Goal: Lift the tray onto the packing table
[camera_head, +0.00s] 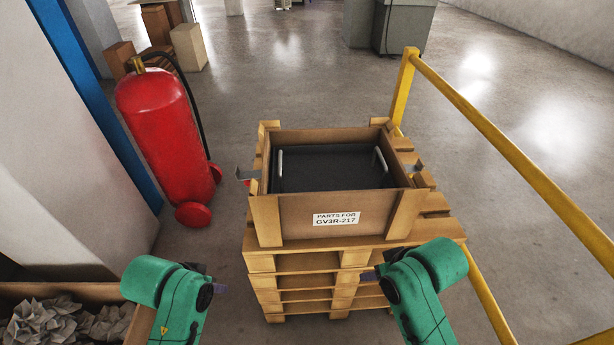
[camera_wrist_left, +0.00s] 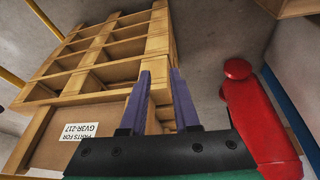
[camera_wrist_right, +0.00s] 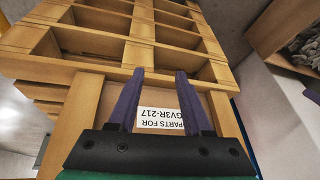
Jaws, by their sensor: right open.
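A black tray (camera_head: 330,168) with two pale upright handles, left (camera_head: 280,163) and right (camera_head: 380,158), sits inside a wooden crate (camera_head: 288,222) labelled "PARTS FOR GV3R-217". The crate stands on stacked pallets (camera_head: 302,262). My left gripper (camera_head: 222,289) is in front and left of the pallets, empty, its purple fingers apart in the left wrist view (camera_wrist_left: 161,75). My right gripper (camera_head: 367,275) is in front of the stack's right part, empty, with fingers apart in the right wrist view (camera_wrist_right: 160,73). Both are apart from the tray. I cannot identify a packing table.
A red fire extinguisher (camera_head: 160,125) stands left of the crate. A yellow rail (camera_head: 500,130) runs along the right. A box of crumpled paper (camera_head: 60,320) is at lower left. Cardboard boxes (camera_head: 188,47) and grey cabinets (camera_head: 402,27) stand at the back, with open floor between.

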